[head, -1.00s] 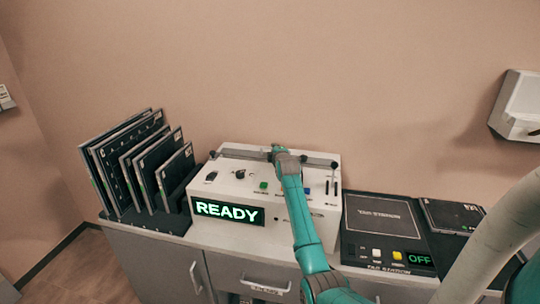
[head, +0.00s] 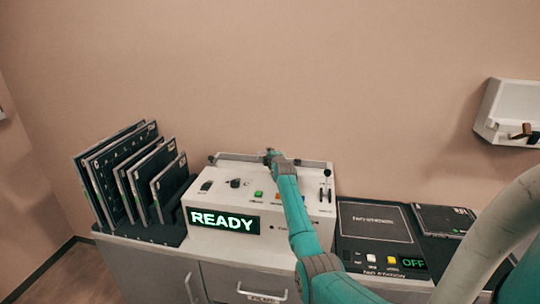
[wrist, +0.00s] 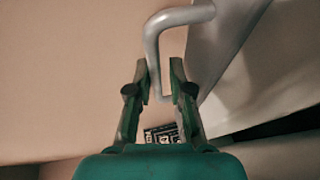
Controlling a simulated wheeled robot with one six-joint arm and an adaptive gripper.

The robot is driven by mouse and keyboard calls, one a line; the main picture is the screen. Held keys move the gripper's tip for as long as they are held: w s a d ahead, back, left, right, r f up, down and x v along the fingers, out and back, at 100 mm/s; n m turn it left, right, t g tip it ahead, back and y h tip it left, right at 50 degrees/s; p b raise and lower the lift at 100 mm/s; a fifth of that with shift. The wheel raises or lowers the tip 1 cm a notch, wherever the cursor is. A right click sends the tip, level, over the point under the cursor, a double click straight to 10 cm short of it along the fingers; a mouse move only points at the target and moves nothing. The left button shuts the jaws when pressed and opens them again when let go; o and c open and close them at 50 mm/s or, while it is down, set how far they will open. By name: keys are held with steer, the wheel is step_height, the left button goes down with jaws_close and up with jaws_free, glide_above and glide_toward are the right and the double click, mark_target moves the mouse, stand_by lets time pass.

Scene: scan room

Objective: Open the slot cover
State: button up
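The white scanner machine (head: 215,190) stands on the cabinet with a lit READY display (head: 224,221). A dark bar, which looks like the slot cover (head: 236,157), runs along its back top edge; part of it is hidden behind my arm. My gripper (head: 270,156) is at the middle of this bar. In the wrist view, a grey bent handle (wrist: 153,50) passes between the tips of my gripper (wrist: 160,68). The fingers stand apart, with a gap visible beside the handle. I cannot tell whether either finger touches it.
Several dark plates stand in a rack (head: 172,232) at the left. A dark station (head: 378,222) with an OFF display lies at the right. Small knobs and a lever (head: 327,182) stick up from the machine. A white box (head: 506,108) hangs on the right wall.

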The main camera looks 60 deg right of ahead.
steer(key=shift+s+r, duration=0.1)
steer(key=v, duration=1.1)
steer(key=shift+s+a+r, duration=0.1)
steer(key=shift+s+a, duration=0.15)
stand_by(0.5)
